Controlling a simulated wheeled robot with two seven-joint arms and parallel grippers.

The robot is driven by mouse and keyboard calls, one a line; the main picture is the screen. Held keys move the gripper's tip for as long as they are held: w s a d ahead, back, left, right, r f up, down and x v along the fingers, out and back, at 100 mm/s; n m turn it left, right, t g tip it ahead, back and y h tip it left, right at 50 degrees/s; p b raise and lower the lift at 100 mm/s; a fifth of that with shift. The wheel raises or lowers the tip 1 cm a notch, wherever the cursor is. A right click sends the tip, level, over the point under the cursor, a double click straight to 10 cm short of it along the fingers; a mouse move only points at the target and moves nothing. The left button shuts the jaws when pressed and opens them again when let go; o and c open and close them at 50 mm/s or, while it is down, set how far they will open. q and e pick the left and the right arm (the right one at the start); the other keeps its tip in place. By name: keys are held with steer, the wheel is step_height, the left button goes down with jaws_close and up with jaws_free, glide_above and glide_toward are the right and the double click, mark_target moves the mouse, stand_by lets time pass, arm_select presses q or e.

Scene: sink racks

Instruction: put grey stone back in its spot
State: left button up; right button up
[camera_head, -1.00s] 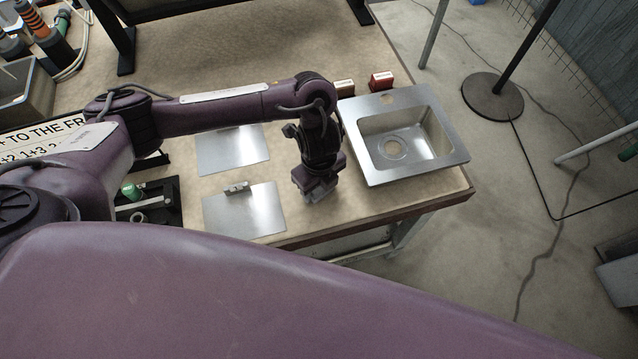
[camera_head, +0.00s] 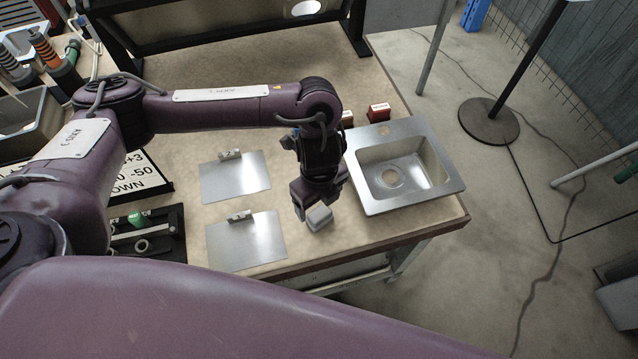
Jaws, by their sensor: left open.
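A small grey block that looks like the grey stone (camera_head: 319,218) rests on the tabletop, right of the nearer metal plate and left of the sink. My left gripper (camera_head: 314,204) is open and points down just above and behind the block. Its fingers are dark, and I cannot tell whether they touch the block. The nearer metal plate (camera_head: 247,245) and the farther metal plate (camera_head: 238,182) lie flat on the table, each with a small numbered tag at its back edge. No stone shows on either plate. My right gripper is not in view.
A metal sink (camera_head: 405,165) sits at the table's right end. A black tray (camera_head: 150,232) with a green-topped part is at left. The front table edge is close to the block.

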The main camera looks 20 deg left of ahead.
mark_target(319, 212)
arm_select(q)
step_height(319, 212, up, 5)
steer(key=shift+r+p, duration=0.1)
steer(key=shift+p, duration=0.25)
stand_by(0.5)
